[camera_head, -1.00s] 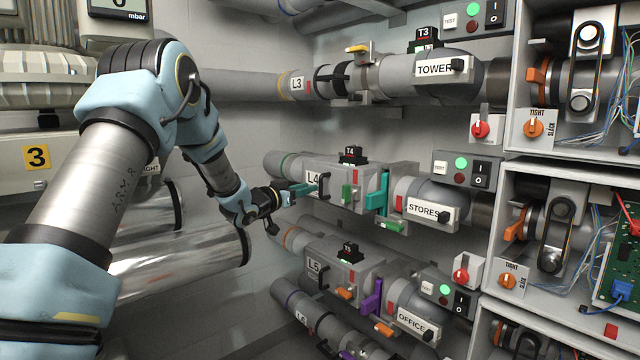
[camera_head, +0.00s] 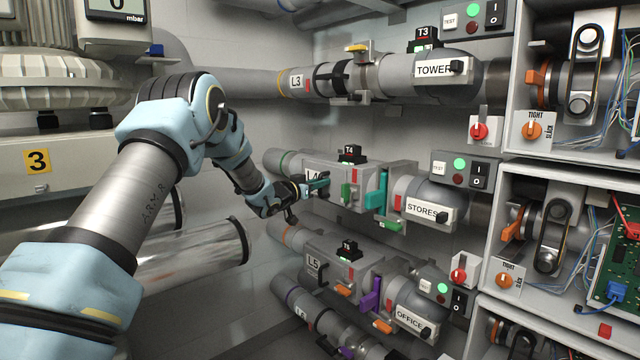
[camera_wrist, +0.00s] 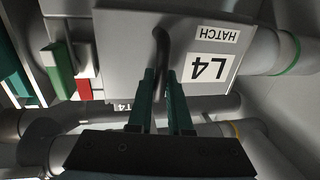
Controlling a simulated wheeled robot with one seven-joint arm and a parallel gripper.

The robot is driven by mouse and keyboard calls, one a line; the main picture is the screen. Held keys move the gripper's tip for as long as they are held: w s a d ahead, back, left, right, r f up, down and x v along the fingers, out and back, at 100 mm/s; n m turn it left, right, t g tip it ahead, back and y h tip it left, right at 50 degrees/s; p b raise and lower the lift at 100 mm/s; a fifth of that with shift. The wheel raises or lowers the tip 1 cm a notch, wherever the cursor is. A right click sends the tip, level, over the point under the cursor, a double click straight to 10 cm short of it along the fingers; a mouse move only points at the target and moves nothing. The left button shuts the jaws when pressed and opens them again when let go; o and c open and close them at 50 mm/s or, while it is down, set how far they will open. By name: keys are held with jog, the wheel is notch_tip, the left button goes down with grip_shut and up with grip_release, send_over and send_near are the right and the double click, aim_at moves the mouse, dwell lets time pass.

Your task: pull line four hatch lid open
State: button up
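The line four hatch is a grey box (camera_head: 335,172) marked L4, with a dark bar handle (camera_wrist: 163,45) on its face. The L4 HATCH label (camera_wrist: 212,68) shows upside down in the wrist view. My gripper (camera_head: 322,183) is at the handle in the head view and covers part of it and of the label. In the wrist view my gripper's teal fingers (camera_wrist: 162,78) stand on either side of the handle with a narrow gap between them. I cannot tell whether they touch it. The lid looks closed.
A green tab (camera_head: 346,193) and a teal slide plate (camera_head: 382,192) sit right of the hatch. The L3 pipe (camera_head: 296,81) runs above, and the L5 hatch (camera_head: 330,268) lies below.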

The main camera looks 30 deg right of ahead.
grip_shut()
dwell(1.0)
jog(key=w+a+b, duration=0.1)
jog(key=w+a, duration=0.4)
jog(key=a, duration=0.5)
jog(key=shift+w, duration=0.25)
dwell(0.4)
dwell(0.4)
